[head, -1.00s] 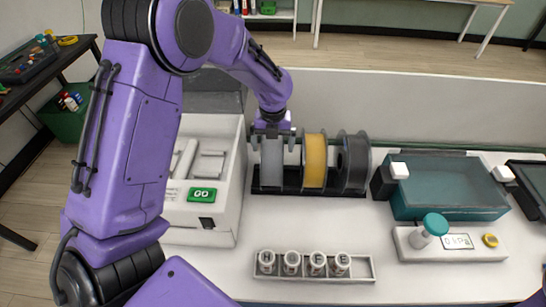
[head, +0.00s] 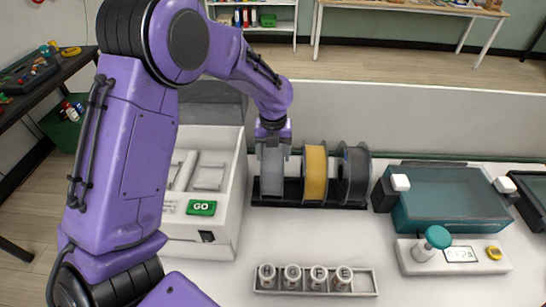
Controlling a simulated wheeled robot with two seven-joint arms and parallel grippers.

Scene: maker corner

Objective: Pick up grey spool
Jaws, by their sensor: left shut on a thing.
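The grey spool (head: 272,178) stands upright at the left end of a black rack (head: 310,204), beside a yellow spool (head: 315,173) and a dark spool (head: 355,175). My left gripper (head: 272,149) points down from above and is shut on the top of the grey spool. The spool's lower edge is at the rack; I cannot tell whether it is clear of it. My right gripper is not in view.
A white machine with a green GO button (head: 201,208) stands close on the left. A tray of labelled jars (head: 314,281) lies in front. A teal-lidded box (head: 450,205) and a panel with a round teal knob (head: 438,237) are on the right.

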